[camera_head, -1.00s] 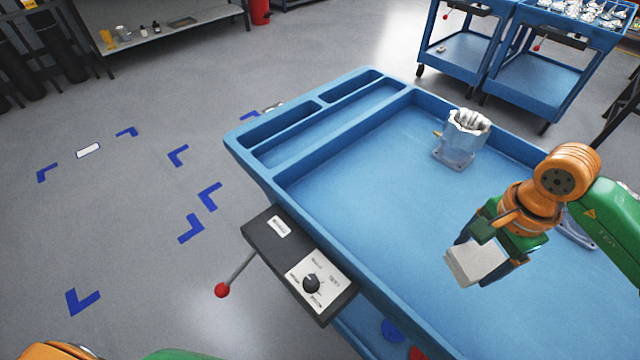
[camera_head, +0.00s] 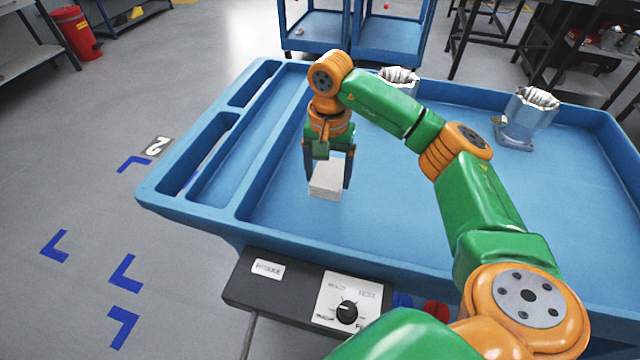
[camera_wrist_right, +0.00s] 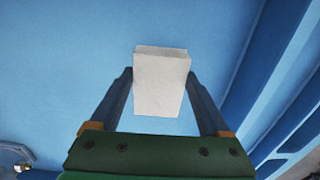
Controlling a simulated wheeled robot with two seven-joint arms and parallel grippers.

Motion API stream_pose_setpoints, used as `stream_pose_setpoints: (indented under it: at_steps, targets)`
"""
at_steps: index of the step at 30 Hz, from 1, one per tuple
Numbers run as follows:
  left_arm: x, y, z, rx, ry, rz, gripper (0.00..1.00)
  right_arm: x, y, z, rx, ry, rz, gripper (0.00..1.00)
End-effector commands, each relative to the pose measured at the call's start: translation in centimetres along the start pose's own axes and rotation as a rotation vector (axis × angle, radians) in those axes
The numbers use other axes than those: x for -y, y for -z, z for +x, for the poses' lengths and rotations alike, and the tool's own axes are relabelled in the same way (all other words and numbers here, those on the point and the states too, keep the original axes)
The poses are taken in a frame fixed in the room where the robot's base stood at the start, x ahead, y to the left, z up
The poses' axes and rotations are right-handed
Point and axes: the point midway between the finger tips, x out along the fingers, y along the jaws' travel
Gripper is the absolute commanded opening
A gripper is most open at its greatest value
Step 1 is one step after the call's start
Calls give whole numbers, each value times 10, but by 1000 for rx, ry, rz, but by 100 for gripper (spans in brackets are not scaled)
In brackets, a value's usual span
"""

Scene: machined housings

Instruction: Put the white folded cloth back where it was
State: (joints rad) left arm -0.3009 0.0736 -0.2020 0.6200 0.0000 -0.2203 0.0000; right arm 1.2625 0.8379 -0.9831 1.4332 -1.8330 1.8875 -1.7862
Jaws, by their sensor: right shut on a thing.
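The white folded cloth (camera_head: 326,183) is a small pale block between the fingers of my right gripper (camera_head: 328,172), over the left part of the blue cart's tray (camera_head: 270,215). My right gripper is shut on it. The cloth also shows in the right wrist view (camera_wrist_right: 161,82), between the two fingertips with blue tray surface behind it. I cannot tell how high it is above the tray floor. My left gripper is not in view.
A metal housing (camera_head: 525,115) stands at the tray's right rear. Another housing (camera_head: 400,78) is partly hidden behind my right arm. Narrow compartments (camera_head: 205,150) line the tray's left side. A control box (camera_head: 300,290) is on the front edge. The tray floor around the gripper is clear.

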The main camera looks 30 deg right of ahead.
Motion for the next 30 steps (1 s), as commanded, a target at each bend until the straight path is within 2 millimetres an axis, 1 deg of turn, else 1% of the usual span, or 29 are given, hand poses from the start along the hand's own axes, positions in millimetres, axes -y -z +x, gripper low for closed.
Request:
stream_pose_setpoints:
  at_steps: [4, 6, 9, 12, 17, 20, 21, 23, 30]
  targets:
    - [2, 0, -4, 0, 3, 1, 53, 12, 9, 17, 3, -2, 2, 28]
    - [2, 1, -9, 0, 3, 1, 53, 12, 10, 31, 3, -4, 0, 28]
    - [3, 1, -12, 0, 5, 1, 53, 12, 10, 46, 2, -2, 1, 28]
    - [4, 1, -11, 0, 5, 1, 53, 12, 11, 50, -1, 1, 1, 28]
    - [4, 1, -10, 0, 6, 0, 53, 12, 11, 50, -1, 1, 1, 28]
    - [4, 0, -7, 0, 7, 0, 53, 12, 11, 54, -1, 1, 1, 28]
    - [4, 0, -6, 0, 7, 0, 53, 12, 11, 54, 0, 1, 1, 83]
    - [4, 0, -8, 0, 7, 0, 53, 12, 11, 53, 0, 1, 1, 99]
    - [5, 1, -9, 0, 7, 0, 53, 12, 11, 51, 0, 1, 2, 100]
